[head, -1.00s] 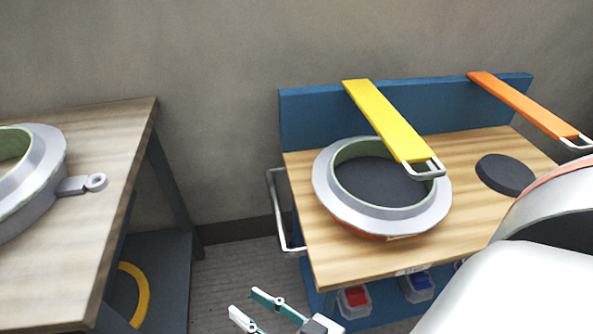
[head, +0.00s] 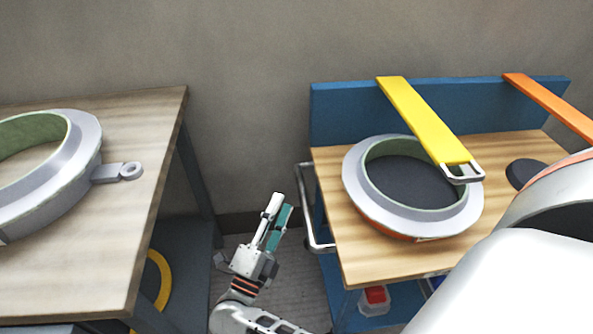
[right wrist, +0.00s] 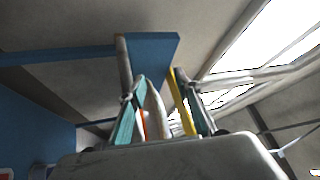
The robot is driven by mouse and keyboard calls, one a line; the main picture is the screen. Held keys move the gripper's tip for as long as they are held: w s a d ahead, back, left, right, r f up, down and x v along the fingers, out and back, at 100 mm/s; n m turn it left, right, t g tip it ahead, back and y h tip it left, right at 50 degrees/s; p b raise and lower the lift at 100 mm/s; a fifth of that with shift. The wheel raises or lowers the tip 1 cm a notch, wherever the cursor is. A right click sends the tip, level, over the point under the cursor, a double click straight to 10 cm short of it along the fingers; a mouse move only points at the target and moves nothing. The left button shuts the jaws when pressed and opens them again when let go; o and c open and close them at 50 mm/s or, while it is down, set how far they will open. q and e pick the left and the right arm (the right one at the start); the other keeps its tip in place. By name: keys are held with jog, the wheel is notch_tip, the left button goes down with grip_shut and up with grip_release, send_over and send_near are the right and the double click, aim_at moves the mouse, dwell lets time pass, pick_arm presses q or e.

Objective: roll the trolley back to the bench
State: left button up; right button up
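The trolley (head: 335,165) stands on the right in the head view, with a wooden top, blue back panel and a grey rail handle (head: 307,215) on its left end. The bench (head: 130,215), with a wooden top and dark frame, is on the left; a floor gap separates them. My right gripper (head: 279,202) is in that gap, fingers pointing up, just left of the handle and seemingly apart from it. In the right wrist view its fingers (right wrist: 165,105) are spread, with no object clearly held between them. My left gripper is out of view.
A grey ring mould (head: 365,208) sits on the trolley top, below a yellow bar (head: 420,112) and near an orange bar (head: 545,100). Another ring mould (head: 60,190) with a lug lies on the bench.

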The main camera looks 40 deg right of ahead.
aim_at(305, 203)
notch_tip(305, 203, down, 5)
jog(key=s+d+m+g, duration=0.1)
jog(key=m+g, duration=0.3)
jog(key=g, duration=0.1)
jog(key=x, duration=0.7)
jog(key=shift+s+d+f, duration=0.1)
jog(key=shift+s+d, duration=0.1)
jog(key=shift+d, duration=0.2)
grip_shut()
